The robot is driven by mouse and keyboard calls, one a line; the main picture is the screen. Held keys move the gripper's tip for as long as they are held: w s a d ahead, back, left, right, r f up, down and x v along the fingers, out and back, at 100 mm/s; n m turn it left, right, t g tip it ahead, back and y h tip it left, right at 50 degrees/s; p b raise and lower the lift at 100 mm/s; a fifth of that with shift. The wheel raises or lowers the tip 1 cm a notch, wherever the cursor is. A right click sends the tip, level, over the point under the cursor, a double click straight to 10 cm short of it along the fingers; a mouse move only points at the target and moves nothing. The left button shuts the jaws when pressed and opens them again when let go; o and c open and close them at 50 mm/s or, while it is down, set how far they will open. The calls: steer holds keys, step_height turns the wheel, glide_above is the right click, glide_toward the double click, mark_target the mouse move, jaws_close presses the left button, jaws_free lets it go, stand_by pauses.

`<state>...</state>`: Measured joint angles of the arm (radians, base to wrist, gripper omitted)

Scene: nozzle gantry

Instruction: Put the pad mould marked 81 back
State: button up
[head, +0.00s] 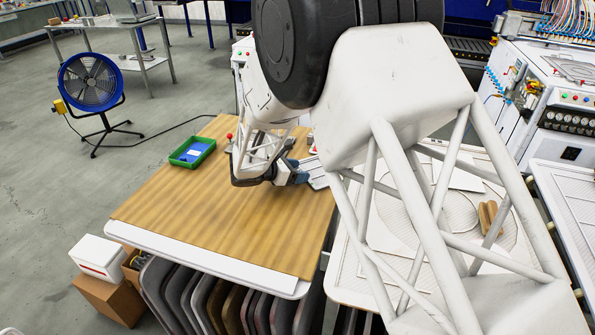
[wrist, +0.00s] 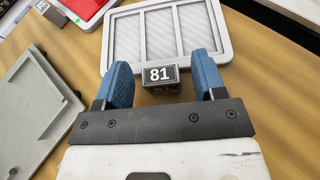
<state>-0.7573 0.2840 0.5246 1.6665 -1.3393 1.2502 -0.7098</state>
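The pad mould marked 81 is a light grey framed plate (wrist: 122,38) with ribbed panels, lying flat on the wooden table, in the wrist view. Its dark block with a white 81 (wrist: 160,76) faces me at its near edge. My gripper (wrist: 164,80) has its blue fingers on either side of that block, with a small gap showing at each side. It is open and holds nothing that I can see. In the head view my gripper (head: 298,170) is low over the right part of the table, and a small part of a pale plate (head: 316,172) shows beside it.
In the wrist view, a grey tray-like plate (wrist: 38,108) lies at left, and a red-faced mould (wrist: 22,62) lies beyond it. A green bin (head: 192,152) with blue contents stands on the table (head: 215,215), whose front half is clear. My arm hides much of the right side.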

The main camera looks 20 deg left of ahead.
steer(key=shift+r, duration=0.15)
steer(key=v, duration=1.2)
stand_by(1.0)
steer(key=s+d+r+m+g+y, duration=0.15)
steer(key=d+r+m, duration=0.3)
steer(key=d, duration=0.65)
steer(key=s+d+r+m+g, duration=0.3)
steer(key=d+r+m, duration=0.15)
steer(key=d, duration=0.75)
steer(key=s+d+r+m+g+y, duration=0.1)
steer(key=s+d+r+m+g, duration=0.4)
steer(key=d, duration=0.6)
steer(key=s+d+r+m+t+y, duration=0.1)
steer(key=s+d+m+y, duration=0.2)
steer(key=s+d+m, duration=0.3)
steer(key=s+d+r+m+t+y, duration=0.1)
steer(key=s+d+r+m+y, duration=0.1)
steer(key=s+d+m+y, duration=0.2)
steer(key=shift+s+d+m, duration=1.6)
steer(key=shift+s+d, duration=2.15)
steer(key=shift+s, duration=2.55)
